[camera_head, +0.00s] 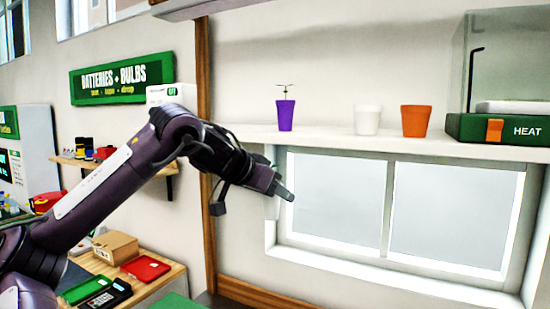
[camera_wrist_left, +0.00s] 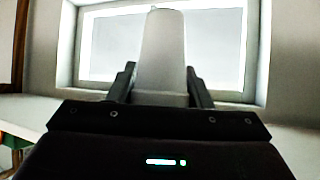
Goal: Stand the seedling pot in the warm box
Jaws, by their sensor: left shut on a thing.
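The seedling pot (camera_head: 286,116) is purple with a small green sprout and stands upright on the white shelf (camera_head: 340,139). The warm box (camera_head: 470,128) is at the shelf's right end, with a green base marked HEAT, an orange front part and clear walls; the frame edge cuts it off. My left gripper (camera_head: 283,191) is below the shelf, in front of the window and apart from the pot. In the left wrist view its jaws (camera_wrist_left: 160,92) are shut on a pale tapered thing (camera_wrist_left: 163,55) that I cannot identify. My right gripper is not in view.
A white pot (camera_head: 367,120) and an orange pot (camera_head: 415,121) stand on the shelf between the seedling pot and the warm box. The window (camera_head: 390,210) is below. A table at lower left holds a cardboard box (camera_head: 115,247) and a red tray (camera_head: 146,268).

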